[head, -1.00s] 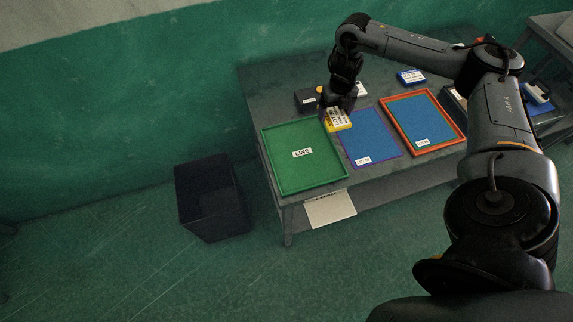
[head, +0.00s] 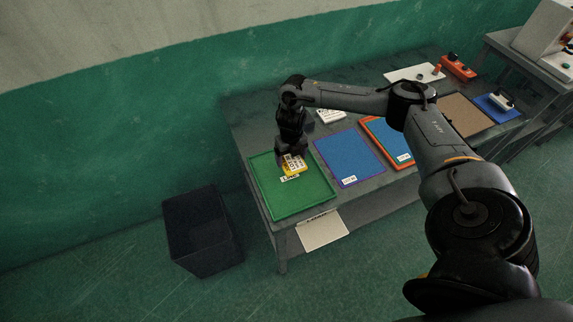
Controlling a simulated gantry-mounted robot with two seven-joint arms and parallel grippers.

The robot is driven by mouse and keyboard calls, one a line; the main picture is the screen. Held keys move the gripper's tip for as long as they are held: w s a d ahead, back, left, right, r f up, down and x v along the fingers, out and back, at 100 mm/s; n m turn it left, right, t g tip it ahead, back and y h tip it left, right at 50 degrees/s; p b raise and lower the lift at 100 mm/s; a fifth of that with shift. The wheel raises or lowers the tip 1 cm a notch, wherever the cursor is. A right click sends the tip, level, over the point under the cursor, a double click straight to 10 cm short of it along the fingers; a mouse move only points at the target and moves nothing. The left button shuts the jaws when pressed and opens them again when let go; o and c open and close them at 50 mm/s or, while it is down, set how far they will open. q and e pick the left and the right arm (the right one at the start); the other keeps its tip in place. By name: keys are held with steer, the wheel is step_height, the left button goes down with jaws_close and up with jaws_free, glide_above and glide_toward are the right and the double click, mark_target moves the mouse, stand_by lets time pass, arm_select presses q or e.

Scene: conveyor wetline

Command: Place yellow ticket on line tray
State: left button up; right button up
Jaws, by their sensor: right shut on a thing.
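The yellow ticket (head: 292,166) is a small yellow block with a white printed face. My right gripper (head: 289,156) is shut on it and holds it over the green line tray (head: 308,201). The tray has a raised rim and a white LINE label (head: 290,178), which the ticket partly covers. I cannot tell whether the ticket touches the tray floor. The gripper's fingertips are partly hidden behind the ticket. My left gripper is not in view.
A blue mat (head: 348,157) lies right of the tray, then an orange-rimmed blue tray (head: 386,143), partly behind my arm. A white printed block (head: 331,115) lies behind. A black bin (head: 203,232) stands on the floor at left. A white sheet (head: 322,231) hangs at the table front.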

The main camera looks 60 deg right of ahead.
mark_target(286, 166)
steer(key=shift+w+a+f, duration=0.45)
steer(key=shift+w+f, duration=0.05)
steer(key=shift+w, duration=0.1)
steer(key=shift+f, duration=2)
steer(key=shift+f, duration=0.1)
steer(key=o, duration=0.9)
